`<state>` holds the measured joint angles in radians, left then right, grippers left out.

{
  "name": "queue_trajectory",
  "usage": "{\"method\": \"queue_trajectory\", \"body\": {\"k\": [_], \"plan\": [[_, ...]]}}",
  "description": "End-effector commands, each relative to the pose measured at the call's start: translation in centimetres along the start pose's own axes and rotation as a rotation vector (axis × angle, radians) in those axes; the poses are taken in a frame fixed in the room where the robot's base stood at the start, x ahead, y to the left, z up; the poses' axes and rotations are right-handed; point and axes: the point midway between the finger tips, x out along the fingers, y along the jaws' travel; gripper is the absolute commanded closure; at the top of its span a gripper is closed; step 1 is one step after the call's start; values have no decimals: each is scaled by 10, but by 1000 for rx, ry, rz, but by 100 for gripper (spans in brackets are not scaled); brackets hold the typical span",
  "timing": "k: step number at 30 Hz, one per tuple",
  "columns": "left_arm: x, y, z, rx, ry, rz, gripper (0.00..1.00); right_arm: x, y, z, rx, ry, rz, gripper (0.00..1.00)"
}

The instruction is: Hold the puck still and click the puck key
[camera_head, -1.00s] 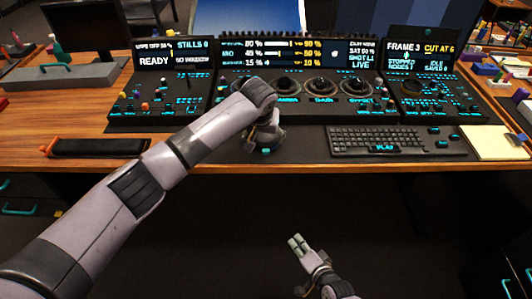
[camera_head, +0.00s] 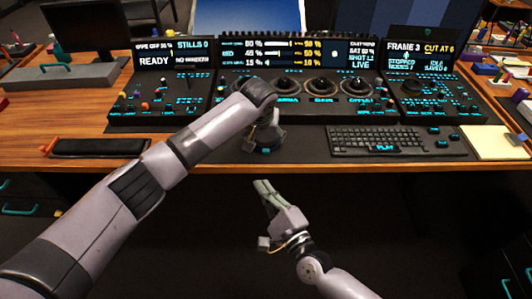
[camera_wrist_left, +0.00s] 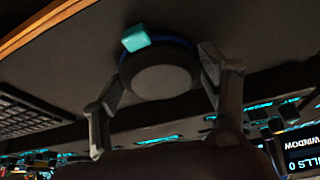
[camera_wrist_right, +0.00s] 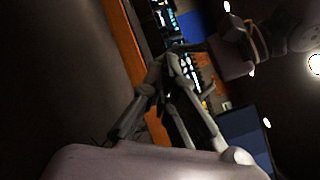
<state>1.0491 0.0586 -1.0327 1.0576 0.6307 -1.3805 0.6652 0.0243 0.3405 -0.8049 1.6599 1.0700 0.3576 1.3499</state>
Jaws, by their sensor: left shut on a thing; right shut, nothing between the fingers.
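The dark round puck (camera_wrist_left: 160,75) sits on the desk's black mat, with a teal key (camera_wrist_left: 135,38) on its edge. My left gripper (camera_wrist_left: 160,80) is shut around the puck, one finger on each side. In the head view the left gripper (camera_head: 264,138) hides most of the puck, and the teal key (camera_head: 267,150) shows at its near side. My right gripper (camera_head: 261,184) is shut and empty, in front of the desk edge, below and apart from the puck. In the right wrist view its fingertips (camera_wrist_right: 168,60) meet.
A keyboard (camera_head: 395,141) lies right of the puck, with a notepad (camera_head: 495,142) beyond it. Control panels with dials (camera_head: 320,88) and screens stand behind. A black wrist pad (camera_head: 98,148) lies at left. Space before the desk's front edge (camera_head: 345,167) is open.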

Motion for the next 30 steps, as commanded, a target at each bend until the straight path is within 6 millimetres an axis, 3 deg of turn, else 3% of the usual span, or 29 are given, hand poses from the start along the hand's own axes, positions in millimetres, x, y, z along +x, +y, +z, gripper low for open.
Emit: {"method": "queue_trajectory", "body": {"k": [8,21,30], "plan": [[0,0,1,0,-2,1,58,7,-2,-4,-4,0,0,100],[1,0,1,0,-2,0,58,58,-12,-30,-7,1,0,100],[1,0,1,0,-2,0,58,76,-15,-39,-5,1,2,100]]}}
